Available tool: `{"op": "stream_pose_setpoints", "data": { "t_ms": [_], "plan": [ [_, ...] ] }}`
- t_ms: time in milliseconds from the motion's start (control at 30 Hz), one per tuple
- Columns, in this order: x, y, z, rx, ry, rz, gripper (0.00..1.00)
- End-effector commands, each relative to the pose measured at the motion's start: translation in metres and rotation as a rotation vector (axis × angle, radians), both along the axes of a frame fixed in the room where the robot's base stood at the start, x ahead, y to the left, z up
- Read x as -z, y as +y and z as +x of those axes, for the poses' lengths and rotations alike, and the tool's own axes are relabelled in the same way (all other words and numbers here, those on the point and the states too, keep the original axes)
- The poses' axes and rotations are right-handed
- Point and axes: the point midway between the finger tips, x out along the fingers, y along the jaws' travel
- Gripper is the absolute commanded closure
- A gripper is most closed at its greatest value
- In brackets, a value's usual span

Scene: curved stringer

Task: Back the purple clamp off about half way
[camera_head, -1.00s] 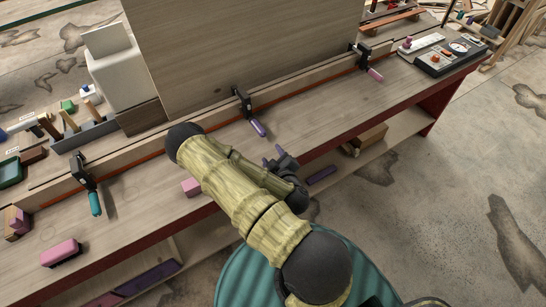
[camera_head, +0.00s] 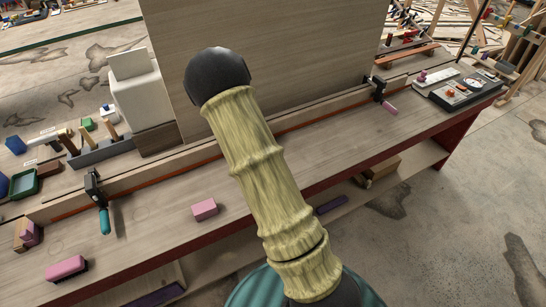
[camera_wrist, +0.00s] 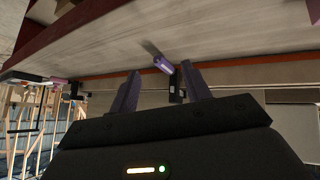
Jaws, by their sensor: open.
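The purple clamp is hidden behind my arm in the head view. In the wrist view its purple handle (camera_wrist: 162,64) and dark body (camera_wrist: 176,88) show past my fingers, against the strip along the bench. My gripper (camera_wrist: 161,88) is open and empty there, with one finger on each side of the handle in the picture. The handle appears beyond the fingertips; I cannot tell how far. My gripper is hidden in the head view.
A teal-handled clamp (camera_head: 101,205) is at left on the strip and a pink-handled clamp (camera_head: 382,95) at right. Pink blocks (camera_head: 204,209) (camera_head: 66,268) lie on the bench (camera_head: 150,225). A tall wooden panel (camera_head: 290,60) stands behind. A control box (camera_head: 460,90) is far right.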

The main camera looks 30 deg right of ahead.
Motion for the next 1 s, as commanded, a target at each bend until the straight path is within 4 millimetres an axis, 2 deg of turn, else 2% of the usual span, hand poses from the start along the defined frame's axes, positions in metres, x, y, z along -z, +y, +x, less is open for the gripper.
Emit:
{"op": "stream_pose_setpoints", "data": {
  "t_ms": [33, 167, 367, 500, 700, 833, 1000],
  "plan": [
    [-0.011, 0.008, 0.001, 0.004, 0.016, 0.038, 0.52],
    [-0.032, 0.029, -0.007, -0.004, 0.090, 0.122, 0.52],
    [-0.073, 0.061, -0.027, -0.052, 0.204, 0.219, 0.52],
    [-0.106, 0.081, -0.048, -0.103, 0.282, 0.260, 0.52],
    [-0.147, 0.099, -0.086, -0.176, 0.390, 0.274, 0.52],
    [-0.161, 0.104, -0.103, -0.202, 0.433, 0.268, 0.52],
    [-0.164, 0.105, -0.108, -0.207, 0.451, 0.266, 0.52]
  ]
}}
